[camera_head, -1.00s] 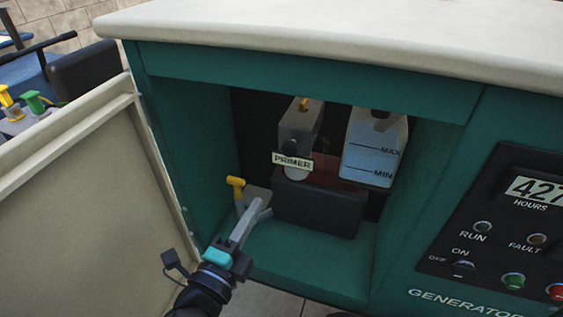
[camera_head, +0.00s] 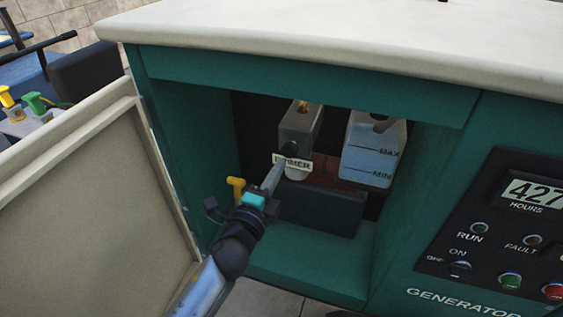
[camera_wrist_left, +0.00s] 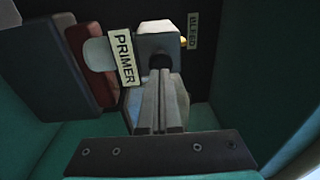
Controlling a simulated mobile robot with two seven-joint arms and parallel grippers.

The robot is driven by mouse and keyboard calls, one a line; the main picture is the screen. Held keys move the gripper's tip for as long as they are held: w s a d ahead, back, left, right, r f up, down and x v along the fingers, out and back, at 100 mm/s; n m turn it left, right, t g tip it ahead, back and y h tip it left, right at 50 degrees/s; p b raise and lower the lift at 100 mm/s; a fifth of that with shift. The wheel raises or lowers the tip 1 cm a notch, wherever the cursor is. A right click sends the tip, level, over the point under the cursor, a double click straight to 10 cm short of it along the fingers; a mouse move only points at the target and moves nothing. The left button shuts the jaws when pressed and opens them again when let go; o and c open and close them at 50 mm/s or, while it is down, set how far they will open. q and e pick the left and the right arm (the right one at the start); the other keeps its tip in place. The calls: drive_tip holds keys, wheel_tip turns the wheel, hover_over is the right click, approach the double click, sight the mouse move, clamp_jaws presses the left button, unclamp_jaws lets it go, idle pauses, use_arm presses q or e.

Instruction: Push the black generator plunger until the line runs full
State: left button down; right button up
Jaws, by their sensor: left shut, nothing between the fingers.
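The grey primer body (camera_head: 302,122) hangs inside the open generator bay with a white PRIMER label (camera_head: 303,164) on it. The black plunger (camera_head: 291,149) sits on its front face above the label, partly in view. In the left wrist view the plunger (camera_wrist_left: 159,61) is a dark round knob straight beyond my fingertips. My left gripper (camera_head: 277,168) is shut and empty, its tips at the plunger and overlapping the label's left part. In the left wrist view the gripper (camera_wrist_left: 160,75) lines up with the plunger; I cannot tell whether it touches. My right gripper is not in view.
A tank (camera_head: 371,153) with MAX and MIN marks hangs to the right. A yellow-handled lever (camera_head: 236,184) is left of my gripper. The open cream door (camera_head: 85,205) stands at left, and the control panel (camera_head: 505,235) at right. A BLEED label (camera_wrist_left: 193,30) shows in the wrist view.

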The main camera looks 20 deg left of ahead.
sight(289, 151)
use_arm(q)
drive_tip(key=shift+w+d, duration=0.15)
drive_tip(key=shift+w, duration=1.05)
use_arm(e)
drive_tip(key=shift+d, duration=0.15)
